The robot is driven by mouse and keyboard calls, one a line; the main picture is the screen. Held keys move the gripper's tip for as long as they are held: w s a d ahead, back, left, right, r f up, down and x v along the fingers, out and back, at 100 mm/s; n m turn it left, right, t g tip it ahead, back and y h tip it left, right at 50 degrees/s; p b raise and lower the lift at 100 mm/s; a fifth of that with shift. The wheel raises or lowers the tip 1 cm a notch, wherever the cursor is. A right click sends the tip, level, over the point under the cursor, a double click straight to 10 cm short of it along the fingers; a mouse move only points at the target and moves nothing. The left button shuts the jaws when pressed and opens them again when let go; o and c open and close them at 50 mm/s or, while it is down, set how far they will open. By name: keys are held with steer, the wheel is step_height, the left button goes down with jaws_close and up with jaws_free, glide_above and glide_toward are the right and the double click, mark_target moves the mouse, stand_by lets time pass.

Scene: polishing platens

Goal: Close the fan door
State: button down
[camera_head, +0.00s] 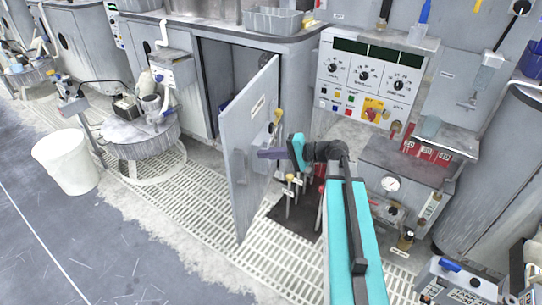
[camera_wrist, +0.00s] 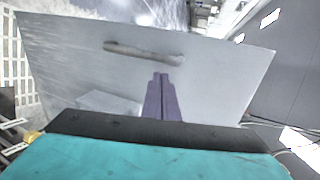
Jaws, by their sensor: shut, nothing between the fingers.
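The fan door (camera_head: 240,160) is a grey panel that stands wide open, swung out from the dark cabinet opening (camera_head: 218,75) over the floor grating. It fills much of the wrist view (camera_wrist: 75,62), where a long bar handle (camera_wrist: 143,53) shows on its face. My gripper (camera_head: 262,154) is at the right side of the door in the head view. Its purple fingers are together and empty. In the wrist view the fingertips (camera_wrist: 160,75) point at the door face, just below the right half of the handle. I cannot tell whether they touch the door.
A control panel (camera_head: 350,72) with dials stands right of the door. Several upright tools stand on a dark mat (camera_head: 300,215) beside the door's lower edge. A round platen table (camera_head: 135,135) and a white bucket (camera_head: 68,162) are at left. The grating left of the door is mostly clear.

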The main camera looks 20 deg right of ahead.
steer(key=w+a, duration=0.4)
steer(key=a, duration=0.1)
steer(key=shift+w+a+f, duration=0.25)
steer(key=shift+a+f, duration=0.05)
steer(key=shift+f, duration=0.15)
